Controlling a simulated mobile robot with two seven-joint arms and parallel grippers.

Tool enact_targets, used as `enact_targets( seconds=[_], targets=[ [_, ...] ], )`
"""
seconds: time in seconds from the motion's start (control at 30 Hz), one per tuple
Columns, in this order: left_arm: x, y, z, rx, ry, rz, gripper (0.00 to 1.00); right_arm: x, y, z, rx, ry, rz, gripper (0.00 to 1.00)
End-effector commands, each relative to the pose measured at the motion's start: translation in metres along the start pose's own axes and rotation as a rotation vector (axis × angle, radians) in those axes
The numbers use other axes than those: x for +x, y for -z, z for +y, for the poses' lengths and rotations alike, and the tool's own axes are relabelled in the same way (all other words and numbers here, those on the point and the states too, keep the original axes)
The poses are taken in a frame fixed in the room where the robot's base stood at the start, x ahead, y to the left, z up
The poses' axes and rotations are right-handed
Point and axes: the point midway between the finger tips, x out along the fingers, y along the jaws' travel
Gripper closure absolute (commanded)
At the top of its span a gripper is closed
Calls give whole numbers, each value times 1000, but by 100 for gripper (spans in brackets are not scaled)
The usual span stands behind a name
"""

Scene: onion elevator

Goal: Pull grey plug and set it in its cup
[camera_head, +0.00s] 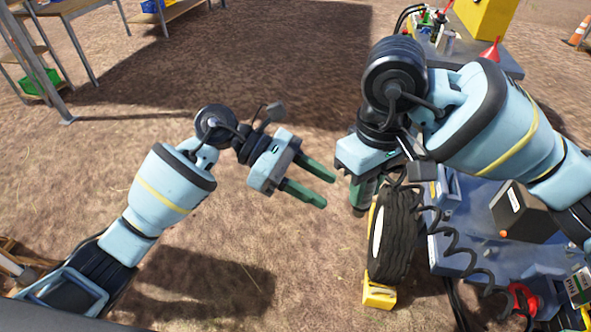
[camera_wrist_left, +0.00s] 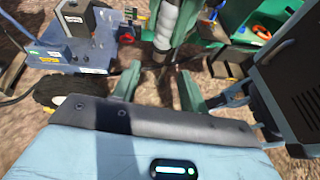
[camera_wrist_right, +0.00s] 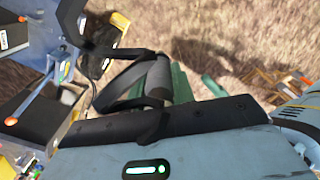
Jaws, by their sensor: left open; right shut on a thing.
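My right gripper (camera_head: 362,198) points down above the ground beside the black tyre, shut on a grey cylindrical thing. In the left wrist view a ribbed grey cylinder (camera_wrist_left: 176,22) shows by the right gripper's green fingers. My left gripper (camera_head: 326,188) is open and empty, its fingers pointing right toward the right gripper with a gap between. I cannot pick out the plug's cup or socket.
A tyre (camera_head: 397,235) on a yellow block (camera_head: 379,293) stands at the blue machine bed (camera_head: 455,250), with a coiled black cable (camera_head: 470,245) and a dark box (camera_head: 522,212). A cluttered bench (camera_head: 465,55) is at the back right. Open bare ground (camera_head: 230,70) lies ahead.

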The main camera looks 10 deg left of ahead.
Motion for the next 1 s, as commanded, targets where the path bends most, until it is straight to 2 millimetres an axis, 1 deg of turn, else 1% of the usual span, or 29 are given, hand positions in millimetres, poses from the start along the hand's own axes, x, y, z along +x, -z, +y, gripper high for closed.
enact_targets(
  seconds=[0.03, 0.2, 0.4, 0.57, 0.83, 1.0],
  targets=[
    [10, -1, -1, 0, 3, -3, 56, 0, 0, 0, 0, 0, 1, 100],
    [36, -1, -1, 0, 2, -3, 56, 0, 0, 0, 0, 0, 1, 100],
    [57, 0, 0, -1, 0, -2, 56, 0, 0, 0, 0, 0, 1, 100],
    [63, 0, 0, -1, 0, -1, 56, 0, 0, 0, 0, 0, 1, 100],
    [64, 0, 0, -1, -1, -1, 56, -1, 0, 0, 0, 0, 1, 100],
    [64, 0, 0, -1, -1, -1, 79, 0, 0, 0, 0, 0, 1, 100]
  ],
)
